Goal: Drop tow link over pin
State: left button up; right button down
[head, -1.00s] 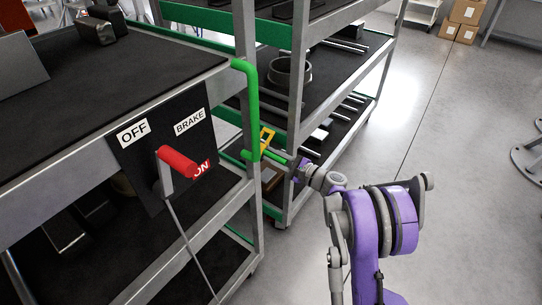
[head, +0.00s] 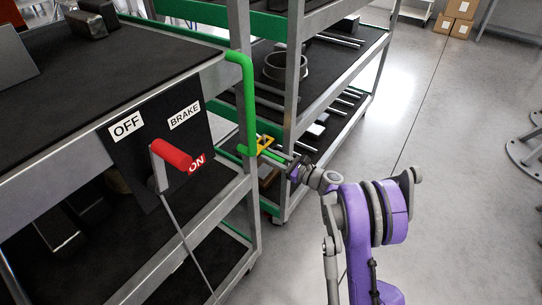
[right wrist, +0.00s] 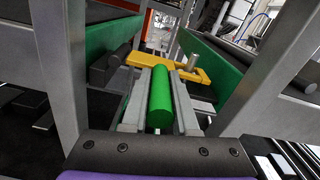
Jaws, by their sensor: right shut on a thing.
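The yellow tow link (right wrist: 150,60) lies across the gap between two carts in the right wrist view. It also shows in the head view (head: 265,143). Its green grip bar (right wrist: 160,100) is between the grey fingers of my right gripper (right wrist: 160,108), which is shut on it. In the head view my right gripper (head: 290,165) is beside the carts' corner. A short grey upright pin (right wrist: 192,62) shows at the link's right end. I cannot tell whether the link is around the pin or just above it. My left gripper is out of view.
The near cart carries a brake panel (head: 160,150) with a red-handled lever (head: 172,155) by the ON label. A green tube (head: 248,95) runs down its corner. A second shelved cart (head: 297,70) stands close behind.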

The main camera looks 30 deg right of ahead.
dwell(0.3)
jog(key=c, duration=1)
grip_release()
jog(key=shift+s, duration=0.1)
jog(key=p+v, duration=0.1)
jog(key=v, duration=0.9)
jog(key=shift+s+d+f+p, duration=0.1)
jog(key=shift+s+d+p, duration=0.1)
jog(key=shift+s+p, duration=0.15)
